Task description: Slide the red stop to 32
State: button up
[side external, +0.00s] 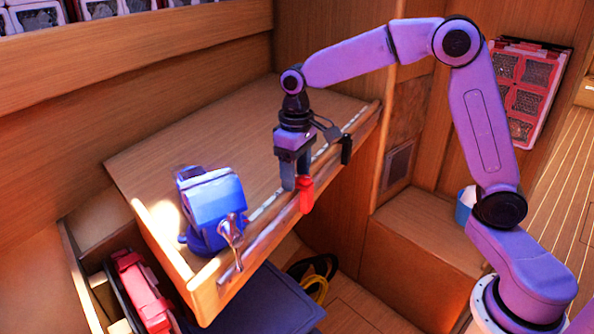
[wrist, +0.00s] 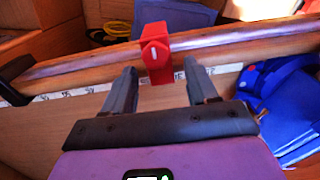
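The red stop (side external: 306,195) sits on the metal rail along the bench's front edge, and it also shows in the wrist view (wrist: 155,48). A pale scale strip (side external: 322,152) with small numbers runs beside the rail; the number at the stop is too small to read surely. My gripper (side external: 296,184) points down at the rail beside the stop. In the wrist view my gripper (wrist: 160,66) is open, with one finger on each side of the stop's lower part and visible gaps. I cannot tell how deep the stop lies between them.
A black piece (side external: 347,150) sits farther along the rail. A blue vise (side external: 212,203) stands at the bench's near end, next to a metal handle (side external: 230,232). The bench top (side external: 215,130) behind the rail is mostly clear. A yellow coil (side external: 315,284) lies below.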

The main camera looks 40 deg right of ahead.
aim_at(297, 181)
notch_tip(297, 181, up, 17)
jog(key=shift+r, duration=0.2)
dwell(0.7)
jog(key=s+a+f+n, duration=0.1)
jog(key=s+f+n, duration=0.2)
jog(key=s+f, duration=0.35)
jog(key=s+a+f+n, duration=0.1)
jog(key=s+f+n, duration=0.15)
jog(key=s, duration=0.65)
jog(key=s+d+f+n, duration=0.1)
jog(key=s+d+f, duration=0.2)
jog(key=s+f, duration=0.2)
jog(key=s+d+f+n, duration=0.2)
jog(key=s+f, duration=0.3)
jog(key=s, duration=0.5)
jog(key=shift+d, duration=0.75)
jog(key=shift+n, duration=0.25)
